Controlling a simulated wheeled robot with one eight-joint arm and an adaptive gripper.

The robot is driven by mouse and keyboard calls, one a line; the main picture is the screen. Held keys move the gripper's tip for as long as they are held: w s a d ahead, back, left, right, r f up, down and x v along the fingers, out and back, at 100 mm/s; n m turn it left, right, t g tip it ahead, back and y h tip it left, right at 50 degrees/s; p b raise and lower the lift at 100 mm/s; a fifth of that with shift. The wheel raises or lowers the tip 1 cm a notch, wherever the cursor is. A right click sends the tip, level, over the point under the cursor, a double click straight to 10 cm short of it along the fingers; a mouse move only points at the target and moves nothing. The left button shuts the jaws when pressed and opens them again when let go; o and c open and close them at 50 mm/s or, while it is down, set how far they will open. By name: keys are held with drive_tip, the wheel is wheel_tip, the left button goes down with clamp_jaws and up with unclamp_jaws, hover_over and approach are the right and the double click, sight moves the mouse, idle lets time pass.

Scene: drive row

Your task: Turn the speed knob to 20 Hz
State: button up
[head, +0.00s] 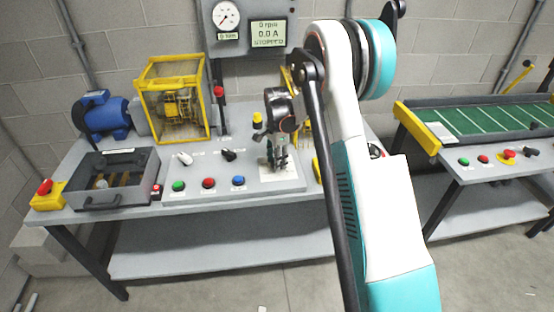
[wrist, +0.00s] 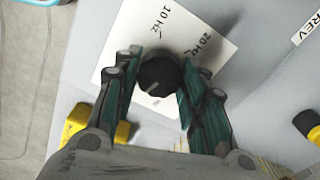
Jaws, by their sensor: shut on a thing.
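The speed knob (wrist: 158,73) is black and round, on a white scale plate (wrist: 122,42) in the wrist view. A pale line on the knob points to the lower left of that picture. My gripper (wrist: 158,82) is shut on the knob, one finger on each side. In the head view my gripper (head: 279,165) is over the white plate on the grey panel and hides the knob.
The display (head: 268,33) reads 0 rpm, 0.0 A and STOPPED. Green (head: 179,186), red (head: 208,183) and blue (head: 238,181) buttons and two selector switches are left of my gripper. A yellow part (wrist: 93,122) lies near the fingers. A green conveyor (head: 480,120) stands right.

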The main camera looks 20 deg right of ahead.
drive_tip(key=n, duration=0.4)
drive_tip(key=shift+n, duration=0.3)
drive_tip(key=n, duration=0.3)
drive_tip(key=shift+n, duration=0.4)
drive_tip(key=n, duration=1.2)
drive_tip(key=shift+n, duration=0.3)
drive_tip(key=n, duration=0.3)
drive_tip(key=shift+n, duration=0.3)
drive_tip(key=n, duration=0.4)
drive_tip(key=shift+n, duration=2.1)
